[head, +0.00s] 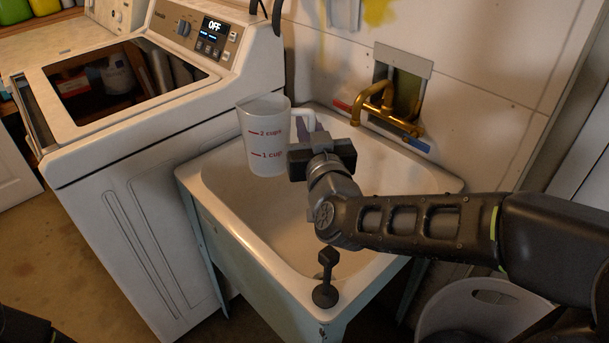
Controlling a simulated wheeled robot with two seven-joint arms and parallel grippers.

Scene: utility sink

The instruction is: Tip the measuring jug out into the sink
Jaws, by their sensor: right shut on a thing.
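The measuring jug (262,140) is white and translucent with red marks at 1 cup and 2 cups. It is upright, over the back left part of the white sink (240,220). Its handle points right. My right gripper (312,140) is shut on the jug at its handle side; the fingers are partly hidden behind the gripper body. I cannot see whether the jug holds anything. My left gripper is not in view; only a dark bit of my left arm shows at the bottom left corner.
A white washing machine (130,180) with a dark glass lid stands against the sink's left side. A brass faucet (375,105) comes out of the wall behind the sink. A dark stopper-like object (325,293) is at the sink's front corner. A white basket (480,310) stands at lower right.

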